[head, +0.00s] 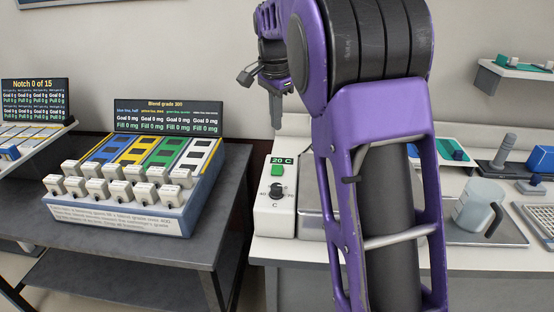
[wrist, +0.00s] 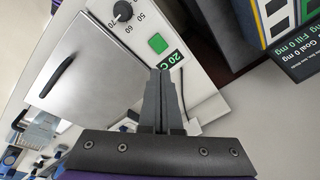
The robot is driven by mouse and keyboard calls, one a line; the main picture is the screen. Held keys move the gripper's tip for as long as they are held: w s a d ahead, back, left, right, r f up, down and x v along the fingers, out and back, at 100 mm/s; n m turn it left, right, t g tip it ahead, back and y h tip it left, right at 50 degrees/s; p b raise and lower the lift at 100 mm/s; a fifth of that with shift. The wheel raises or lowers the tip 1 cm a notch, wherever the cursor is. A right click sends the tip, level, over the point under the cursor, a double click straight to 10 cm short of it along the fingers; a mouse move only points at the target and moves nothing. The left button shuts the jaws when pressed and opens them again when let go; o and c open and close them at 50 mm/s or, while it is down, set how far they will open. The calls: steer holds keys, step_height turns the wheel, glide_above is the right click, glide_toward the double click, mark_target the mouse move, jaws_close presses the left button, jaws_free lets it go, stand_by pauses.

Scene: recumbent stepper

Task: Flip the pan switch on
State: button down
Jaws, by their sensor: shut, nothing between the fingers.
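A white control box (head: 266,218) stands at the left end of the counter in the head view. It carries a 20 C display (head: 282,160), a green square (head: 278,170) that may be the pan switch, and a black dial (head: 277,192). In the wrist view the same green square (wrist: 157,43) lies between the dial (wrist: 122,10) and the display (wrist: 176,58). My gripper (head: 276,122) is shut and empty, above the box and apart from it in the head view. In the wrist view its fingertips (wrist: 160,72) appear just beside the display. I cannot tell whether the switch is on.
A steel lid with a black handle (wrist: 57,77) adjoins the box. A grey jug (head: 474,207) stands farther right. A dark table (head: 200,245) at left holds a dispenser with several white levers (head: 120,192). My purple arm hides the counter's middle.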

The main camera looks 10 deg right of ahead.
mark_target(277, 165)
steer(key=m, duration=0.3)
steer(key=m+b, duration=0.1)
steer(key=m, duration=0.4)
steer(key=shift+w+r+m, duration=0.1)
steer(key=shift+w+m, duration=0.25)
steer(key=shift+m, duration=0.05)
steer(key=f+b, duration=0.1)
steer(key=f, duration=0.3)
steer(key=w+f, duration=0.1)
steer(key=f, duration=0.4)
steer(key=w+d+f+b, duration=0.1)
steer(key=f, duration=0.3)
steer(key=shift+w+f+b, duration=0.15)
steer(key=shift+f+b, duration=0.2)
steer(key=shift+f, duration=0.05)
